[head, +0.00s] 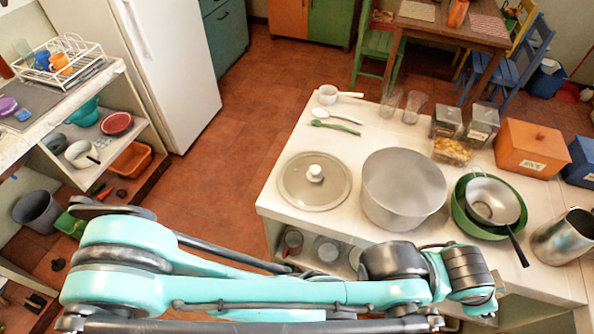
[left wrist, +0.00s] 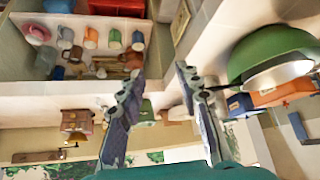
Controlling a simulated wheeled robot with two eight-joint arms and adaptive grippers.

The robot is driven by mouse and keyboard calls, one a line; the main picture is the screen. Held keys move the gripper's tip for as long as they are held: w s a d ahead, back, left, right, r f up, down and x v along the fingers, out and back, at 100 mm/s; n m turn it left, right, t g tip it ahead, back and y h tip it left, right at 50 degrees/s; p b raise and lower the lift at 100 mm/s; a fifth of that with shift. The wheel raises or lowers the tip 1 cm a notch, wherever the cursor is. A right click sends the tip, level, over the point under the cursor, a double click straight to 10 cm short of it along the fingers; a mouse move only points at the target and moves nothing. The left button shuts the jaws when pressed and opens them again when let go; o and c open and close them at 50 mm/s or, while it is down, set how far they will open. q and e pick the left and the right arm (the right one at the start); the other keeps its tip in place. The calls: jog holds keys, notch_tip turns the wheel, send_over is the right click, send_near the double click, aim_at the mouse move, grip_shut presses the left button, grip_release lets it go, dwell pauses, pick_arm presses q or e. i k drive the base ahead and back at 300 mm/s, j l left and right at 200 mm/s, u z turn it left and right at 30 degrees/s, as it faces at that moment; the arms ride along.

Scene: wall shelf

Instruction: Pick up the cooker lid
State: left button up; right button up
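The cooker lid (head: 314,195) is a round, greyish see-through lid with a pale rim and a white knob. It lies flat on the white counter in the head view, knob up, just left of the large grey pot (head: 403,190). My left arm crosses the bottom of the head view in front of the counter. Its gripper's fingers do not show there. In the left wrist view my left gripper (left wrist: 160,92) has its two fingers spread apart with nothing between them. I cannot make out the lid in that view. My right gripper is in neither view.
Right of the pot stand a green bowl (head: 462,218) with a metal strainer, and a steel jug (head: 563,238). Behind are clear containers (head: 447,122), an orange box (head: 532,148), a white cup (head: 328,94) and a green spoon (head: 336,127). The counter's left edge is near the lid.

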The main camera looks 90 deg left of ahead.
aim_at(309, 181)
jog(key=u, duration=2.75)
jog(key=j, duration=0.1)
